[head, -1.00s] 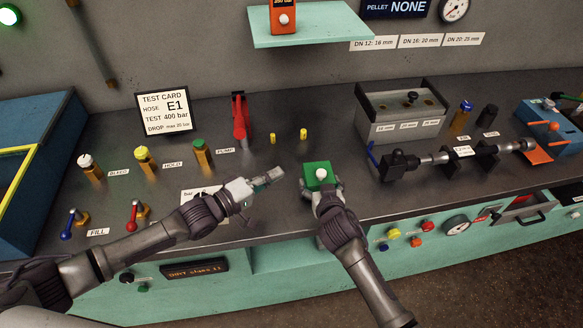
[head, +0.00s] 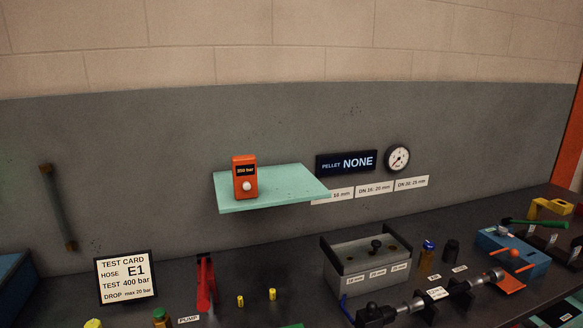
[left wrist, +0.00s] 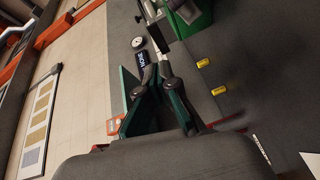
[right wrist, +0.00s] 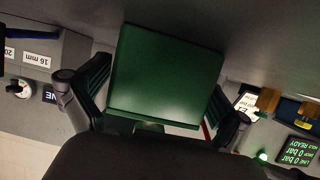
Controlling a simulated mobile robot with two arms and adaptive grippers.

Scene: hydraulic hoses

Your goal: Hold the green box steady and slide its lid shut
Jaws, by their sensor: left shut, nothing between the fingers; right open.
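The green box (right wrist: 165,70) fills the middle of the right wrist view. My right gripper (right wrist: 158,92) is open, with one finger on each side of the box; I cannot tell whether they touch it. The box also shows at the top of the left wrist view (left wrist: 201,24), and only a green sliver of it (head: 293,326) shows at the bottom edge of the head view. The lid's position cannot be made out. Neither gripper shows in the head view.
Two small yellow pegs (head: 240,301) stand behind the box on the bench. A grey block with holes (head: 368,270) and a black fitting (head: 375,315) lie to the right. A teal shelf (head: 290,188) with an orange device (head: 244,177) hangs above.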

